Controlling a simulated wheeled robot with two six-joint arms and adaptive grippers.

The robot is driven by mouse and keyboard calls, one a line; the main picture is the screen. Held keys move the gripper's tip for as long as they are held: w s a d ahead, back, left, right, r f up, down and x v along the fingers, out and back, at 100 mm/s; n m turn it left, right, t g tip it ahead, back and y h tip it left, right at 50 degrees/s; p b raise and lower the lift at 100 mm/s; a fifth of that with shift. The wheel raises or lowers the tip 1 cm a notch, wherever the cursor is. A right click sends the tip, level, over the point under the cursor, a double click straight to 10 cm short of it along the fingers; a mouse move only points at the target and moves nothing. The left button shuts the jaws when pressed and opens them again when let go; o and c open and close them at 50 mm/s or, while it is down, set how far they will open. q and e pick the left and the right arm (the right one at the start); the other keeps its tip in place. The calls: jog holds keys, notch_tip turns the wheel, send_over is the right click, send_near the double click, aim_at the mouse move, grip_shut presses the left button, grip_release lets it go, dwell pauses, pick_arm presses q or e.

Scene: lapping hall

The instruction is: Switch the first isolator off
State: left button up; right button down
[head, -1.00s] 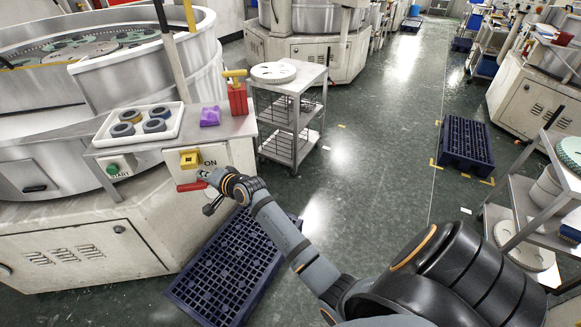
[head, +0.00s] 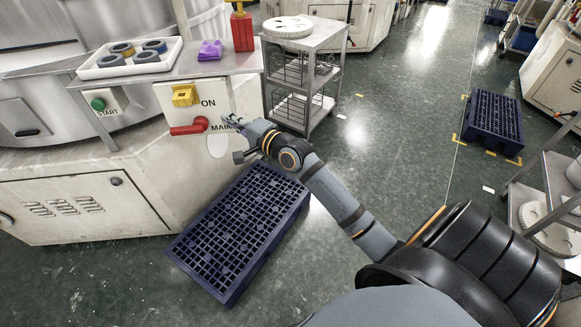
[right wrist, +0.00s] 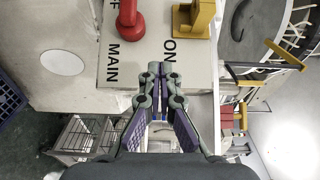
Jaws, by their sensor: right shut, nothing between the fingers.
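A red handle (head: 190,126) lies horizontal on the pale front panel (head: 219,95) of the machine's bench, beside the print MAIN. A yellow block (head: 184,95) sits above it, beside the print ON. In the right wrist view the red handle (right wrist: 127,20) and yellow block (right wrist: 195,18) show at the top, partly cut off. My right gripper (head: 232,121) is shut and empty, just right of the red handle, over the MAIN print. Its closed fingertips (right wrist: 158,68) show at the panel's edge in the right wrist view, apart from both. My left gripper is not in view.
A green START button (head: 98,103) is left of the panel. A white tray of rings (head: 170,58), a purple cloth (head: 210,50) and a red block (head: 242,32) are on the bench top. A dark blue grid pallet (head: 238,225) lies below; a trolley (head: 333,38) stands right.

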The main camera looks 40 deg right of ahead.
jog(key=r+p+v, duration=0.1)
jog(key=p+v, duration=0.4)
jog(key=v, duration=0.2)
jog(key=s+d+f+n+g+h+p, duration=0.1)
jog(key=d+f, duration=0.4)
jog(key=f, duration=0.7)
jog(key=s+d+f+n+g+h, duration=0.2)
jog(key=s+d+f+g+h, duration=0.1)
jog(key=f, duration=0.9)
jog(key=shift+d+h+p, duration=0.35)
jog(key=shift+d+h, duration=0.15)
jog(key=shift+d, duration=0.4)
jog(key=shift+g, duration=0.3)
